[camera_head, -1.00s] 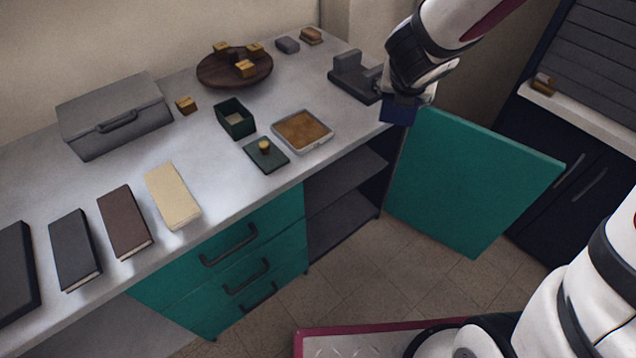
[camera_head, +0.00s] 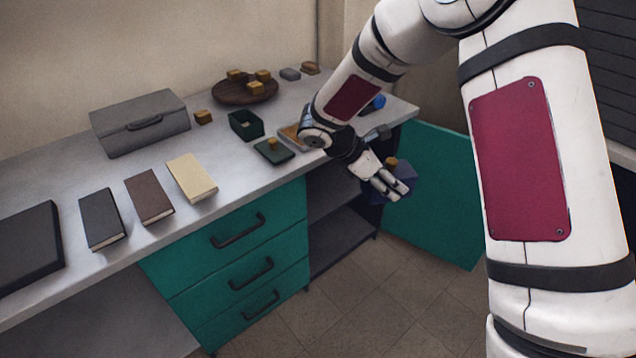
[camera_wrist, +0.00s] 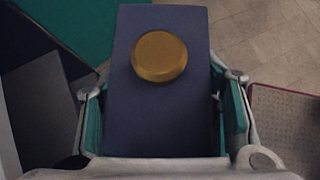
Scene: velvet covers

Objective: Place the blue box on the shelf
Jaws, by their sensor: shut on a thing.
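The blue box (camera_head: 404,172) has a round gold knob and is held in front of the open cabinet, below counter height. My gripper (camera_head: 388,187) is shut on it. In the wrist view the dark blue box (camera_wrist: 150,115) sits between the two teal finger pads, with its gold knob (camera_wrist: 160,56) facing the camera. The open cabinet has a middle shelf (camera_head: 333,190) and a lower board (camera_head: 340,243), both left of my gripper. Nothing shows on their visible parts. My arm and hand hide part of the cabinet opening.
The teal cabinet door (camera_head: 440,200) stands open to the right, close behind the box. Teal drawers (camera_head: 232,265) are shut to the left. The counter (camera_head: 225,165) above holds books, a grey case (camera_head: 140,123), a green open box (camera_head: 246,124) and a round wooden tray (camera_head: 243,95).

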